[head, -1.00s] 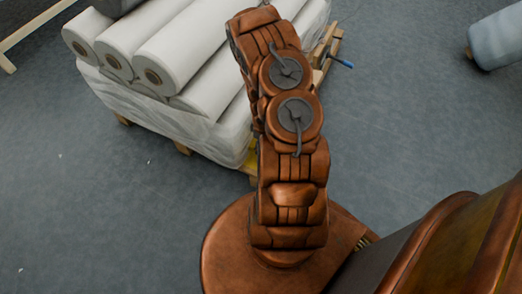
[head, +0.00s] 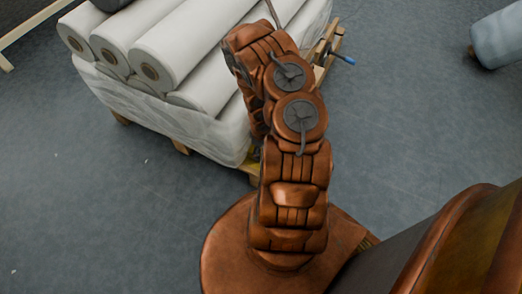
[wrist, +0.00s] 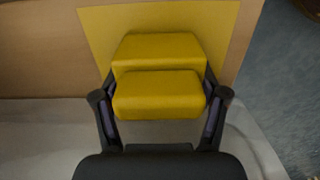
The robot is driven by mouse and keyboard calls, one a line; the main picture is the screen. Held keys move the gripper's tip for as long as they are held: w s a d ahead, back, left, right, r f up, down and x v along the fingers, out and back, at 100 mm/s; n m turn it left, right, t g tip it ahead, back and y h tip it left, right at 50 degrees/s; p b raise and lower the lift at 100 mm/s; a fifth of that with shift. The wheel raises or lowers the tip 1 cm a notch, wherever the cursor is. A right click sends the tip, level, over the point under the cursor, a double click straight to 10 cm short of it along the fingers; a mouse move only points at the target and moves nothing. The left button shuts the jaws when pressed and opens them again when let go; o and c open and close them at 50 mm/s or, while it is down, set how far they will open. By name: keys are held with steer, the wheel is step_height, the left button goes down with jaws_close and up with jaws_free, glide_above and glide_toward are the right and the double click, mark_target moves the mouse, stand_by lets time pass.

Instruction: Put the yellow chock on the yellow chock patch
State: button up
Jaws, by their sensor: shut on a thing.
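The yellow chock (wrist: 160,85) is a stepped block in the middle of the wrist view. My gripper (wrist: 160,98) is shut on it, with one dark finger at each side. The yellow chock patch (wrist: 100,32) is a flat yellow area on a wooden surface behind the chock. In the picture the chock overlaps the patch; I cannot tell whether it touches it. In the head view my arm hides the gripper, the chock and the patch.
White wadding rolls (head: 160,55) lie stacked on a wrapped load on a wooden pallet (head: 182,147). A blue-tipped handle (head: 342,58) sticks out at its right. A grey-blue roll (head: 500,38) lies at the far right. Grey floor is free at the left.

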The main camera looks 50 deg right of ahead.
steer(key=shift+f, duration=0.1)
steer(key=o, duration=1.6)
